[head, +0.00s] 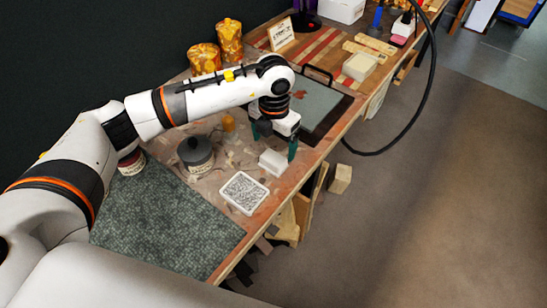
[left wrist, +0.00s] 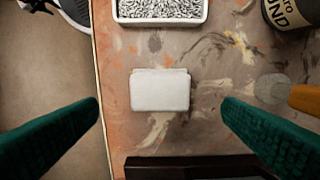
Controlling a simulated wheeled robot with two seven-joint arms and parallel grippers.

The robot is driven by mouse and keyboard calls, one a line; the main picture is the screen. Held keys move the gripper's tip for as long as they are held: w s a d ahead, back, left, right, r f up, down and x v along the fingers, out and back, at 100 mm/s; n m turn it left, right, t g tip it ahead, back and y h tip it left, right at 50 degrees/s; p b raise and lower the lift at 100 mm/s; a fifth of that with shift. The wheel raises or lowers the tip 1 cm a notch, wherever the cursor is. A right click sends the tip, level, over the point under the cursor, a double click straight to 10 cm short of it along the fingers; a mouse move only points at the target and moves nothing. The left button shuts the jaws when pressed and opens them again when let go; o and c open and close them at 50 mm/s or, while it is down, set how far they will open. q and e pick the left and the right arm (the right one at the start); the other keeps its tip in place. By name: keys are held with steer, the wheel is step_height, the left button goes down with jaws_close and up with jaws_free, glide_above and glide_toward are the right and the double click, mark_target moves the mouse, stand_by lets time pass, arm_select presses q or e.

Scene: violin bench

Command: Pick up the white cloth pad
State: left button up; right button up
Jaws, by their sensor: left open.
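The white cloth pad (head: 273,162) lies on the stained bench top, near the bench's front edge. In the left wrist view the white cloth pad (left wrist: 160,90) is a small pale block in the middle, between the fingers but apart from both. My left gripper (head: 274,144) hangs over the bench just beyond the pad. Its green fingers are spread wide and empty in the left wrist view (left wrist: 161,104). My right gripper shows in neither view.
A white tray of small grey pieces (head: 243,192) stands close to the pad. A dark-lidded round tin (head: 196,154) stands to its left. A dark-framed board (head: 325,110) lies behind the gripper. A green mat (head: 160,220) covers the near bench. The bench edge drops to the floor at right.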

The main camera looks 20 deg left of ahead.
mark_target(273, 157)
arm_select(q)
steer(key=shift+f, duration=0.5)
steer(key=shift+w+f, duration=0.1)
steer(key=shift+f, duration=0.15)
steer(key=f, duration=0.3)
steer(key=f+p, duration=0.1)
steer(key=shift+s+f, duration=0.2)
steer(key=shift+s, duration=0.05)
steer(key=shift+w+f, duration=0.1)
steer(key=shift+f, duration=0.2)
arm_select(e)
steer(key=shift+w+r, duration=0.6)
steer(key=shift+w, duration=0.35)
arm_select(q)
steer(key=shift+c, duration=0.6)
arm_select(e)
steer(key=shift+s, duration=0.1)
arm_select(q)
steer(key=c, duration=0.9)
steer(key=shift+c, duration=0.2)
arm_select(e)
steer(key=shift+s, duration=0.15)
arm_select(q)
steer(key=shift+r, duration=0.1)
